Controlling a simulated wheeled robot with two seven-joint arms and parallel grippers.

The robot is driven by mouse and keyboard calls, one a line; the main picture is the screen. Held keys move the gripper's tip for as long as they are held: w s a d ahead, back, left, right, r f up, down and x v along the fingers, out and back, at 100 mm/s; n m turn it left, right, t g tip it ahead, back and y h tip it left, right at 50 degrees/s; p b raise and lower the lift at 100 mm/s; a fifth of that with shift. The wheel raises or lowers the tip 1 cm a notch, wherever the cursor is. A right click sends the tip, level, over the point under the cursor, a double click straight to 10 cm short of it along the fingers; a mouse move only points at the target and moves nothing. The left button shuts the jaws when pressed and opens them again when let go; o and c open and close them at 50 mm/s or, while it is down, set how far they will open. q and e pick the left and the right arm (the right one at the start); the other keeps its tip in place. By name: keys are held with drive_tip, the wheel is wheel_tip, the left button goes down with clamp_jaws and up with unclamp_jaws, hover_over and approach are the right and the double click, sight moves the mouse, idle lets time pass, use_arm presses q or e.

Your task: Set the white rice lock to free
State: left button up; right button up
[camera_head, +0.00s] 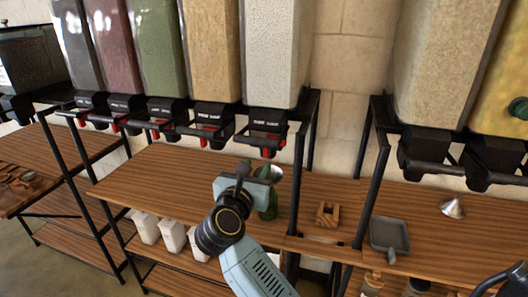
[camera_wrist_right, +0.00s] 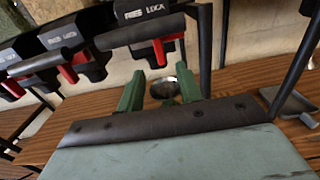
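The white rice stands in a tall clear dispenser (camera_head: 275,50) in the left rack. Its black outlet (camera_head: 268,121) carries a small red lock lever (camera_head: 268,152) underneath. In the right wrist view the nearest outlet (camera_wrist_right: 143,29) has white FREE and LOCK lettering, and a red lever (camera_wrist_right: 156,48) shows below it. My right gripper (camera_head: 258,182) is below this outlet. In the right wrist view its green fingers (camera_wrist_right: 160,74) are apart with nothing held, and the red lever is ahead of and above them. My left gripper is not in view.
More dispensers with red levers (camera_head: 208,138) stand to the left. A metal funnel (camera_head: 271,173) sits on the wooden shelf (camera_head: 150,180) behind my gripper. A wooden block (camera_head: 328,214) and grey tray (camera_head: 390,238) are to the right. Black rack posts (camera_head: 298,185) stand close to the right.

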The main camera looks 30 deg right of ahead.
sight(265, 152)
drive_tip(key=x, duration=0.7)
drive_tip(key=shift+p, duration=0.4)
clamp_jaws()
drive_tip(key=shift+a, duration=0.1)
